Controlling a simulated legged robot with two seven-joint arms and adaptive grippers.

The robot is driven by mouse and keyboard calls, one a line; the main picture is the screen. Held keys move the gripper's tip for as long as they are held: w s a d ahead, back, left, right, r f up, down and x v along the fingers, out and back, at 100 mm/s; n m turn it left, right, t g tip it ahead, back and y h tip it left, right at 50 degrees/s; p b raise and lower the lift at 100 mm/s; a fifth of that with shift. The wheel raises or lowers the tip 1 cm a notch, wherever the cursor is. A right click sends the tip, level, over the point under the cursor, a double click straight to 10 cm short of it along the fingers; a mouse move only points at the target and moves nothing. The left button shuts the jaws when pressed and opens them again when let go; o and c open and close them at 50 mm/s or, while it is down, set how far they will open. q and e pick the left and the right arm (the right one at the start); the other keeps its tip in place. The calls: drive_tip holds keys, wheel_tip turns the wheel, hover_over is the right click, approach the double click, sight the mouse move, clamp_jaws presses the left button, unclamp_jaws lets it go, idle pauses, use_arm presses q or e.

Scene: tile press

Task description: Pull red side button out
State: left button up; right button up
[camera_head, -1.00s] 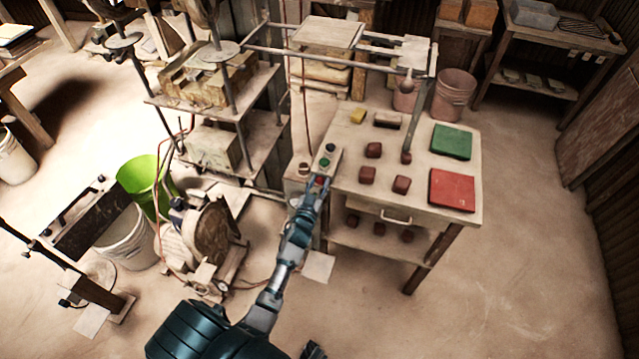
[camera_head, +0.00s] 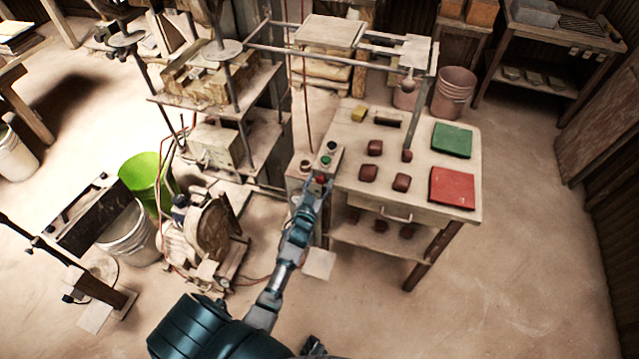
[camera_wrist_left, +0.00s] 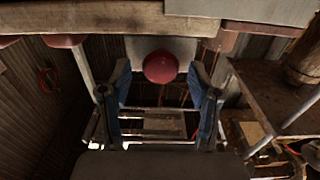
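The red side button (camera_head: 320,179) sits at the near end of a small control box (camera_head: 328,158), which also carries a green and a black button. In the left wrist view the red button (camera_wrist_left: 160,66) is a round red knob on a pale plate. My left gripper (camera_head: 319,187) is at the button. Its two blue-padded fingers (camera_wrist_left: 160,72) are open, one on each side of the button in the picture, with gaps on both sides. I cannot tell how deep the button lies between them. My right gripper is not clearly in view.
The work table (camera_head: 463,208) with red blocks, a green tile (camera_head: 451,141) and a red tile (camera_head: 452,188) is to the right. The press frame (camera_head: 262,82) stands behind left. A green bucket (camera_head: 145,172) is at left. Floor at the lower right is clear.

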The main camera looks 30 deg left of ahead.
use_arm(q)
drive_tip(key=shift+f, duration=0.1)
drive_tip(key=shift+s+f, duration=0.1)
drive_tip(key=shift+s, duration=0.15)
drive_tip(key=v, duration=1.1)
drive_tip(key=shift+s+d, duration=0.2)
drive_tip(key=s+d+f+m+g+h, duration=0.1)
drive_tip(key=s+d+f+g, duration=0.15)
drive_tip(key=f, duration=0.75)
drive_tip(key=s+d+f+g+h, duration=0.1)
drive_tip(key=s+d+f+g, duration=0.15)
drive_tip(key=f, duration=0.65)
drive_tip(key=s+d+f+m+g+h, duration=0.1)
drive_tip(key=s+d+f+g, duration=0.15)
drive_tip(key=f, duration=0.75)
drive_tip(key=s+f+m+g, duration=0.1)
drive_tip(key=s+f+g, duration=0.2)
drive_tip(key=s+f, duration=0.3)
drive_tip(key=s+d+f+m+g, duration=0.1)
drive_tip(key=s+f+g, duration=0.2)
drive_tip(key=s+f, duration=0.4)
drive_tip(key=s+f+m+g+h, duration=0.1)
drive_tip(key=s+f+g, duration=0.2)
drive_tip(key=s, duration=1.4)
wheel_tip(320, 180, down, 4)
drive_tip(key=shift+s+d+r, duration=0.1)
drive_tip(key=shift+s+d, duration=0.15)
drive_tip(key=shift+d, duration=0.15)
